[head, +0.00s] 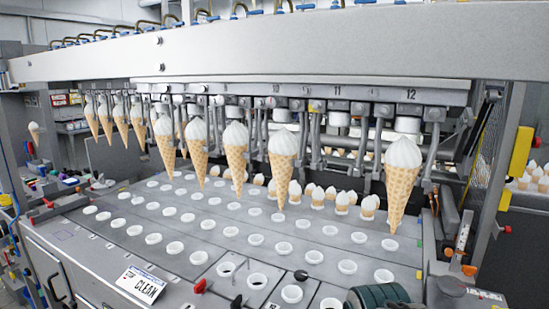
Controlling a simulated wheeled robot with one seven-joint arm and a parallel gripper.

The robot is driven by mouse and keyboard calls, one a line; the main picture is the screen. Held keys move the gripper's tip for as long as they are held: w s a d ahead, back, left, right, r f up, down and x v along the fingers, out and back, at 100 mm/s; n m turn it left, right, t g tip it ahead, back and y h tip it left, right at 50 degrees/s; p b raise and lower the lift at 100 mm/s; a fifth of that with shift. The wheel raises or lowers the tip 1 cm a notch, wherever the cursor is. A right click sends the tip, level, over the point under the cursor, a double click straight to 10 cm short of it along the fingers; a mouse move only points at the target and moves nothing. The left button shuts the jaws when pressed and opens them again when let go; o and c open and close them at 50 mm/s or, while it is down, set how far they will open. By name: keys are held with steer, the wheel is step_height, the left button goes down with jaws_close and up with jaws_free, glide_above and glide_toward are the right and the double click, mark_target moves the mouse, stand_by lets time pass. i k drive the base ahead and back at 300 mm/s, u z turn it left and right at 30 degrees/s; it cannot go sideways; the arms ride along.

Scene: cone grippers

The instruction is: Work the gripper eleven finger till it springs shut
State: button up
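A row of cone grippers hangs under the long grey beam. The mark 11 (337,92) is on the beam between marks 10 and 12. Below it, gripper eleven (338,135) has grey metal fingers hanging down. No cone hangs under it, and its fingers look spread apart. Exact finger edges are hard to tell from the neighbours' parts. A cone with a white top (403,185) hangs point down under mark 12. Another cone (283,165) hangs under mark 10, and several more hang to the left. My gripper cannot be made out in this view.
The grey deck (215,222) below has rows of white-rimmed holes. Several small white-topped pieces (343,203) stand at its back. A CLEAN sign (141,284) and red knobs (202,287) are at the front. A dark ribbed object (378,296) fills the bottom edge. A mesh panel (483,145) stands right.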

mark_target(317, 105)
steer(key=k, duration=1)
steer(key=u, duration=1.25)
steer(key=i, duration=0.85)
steer(key=z, duration=1.15)
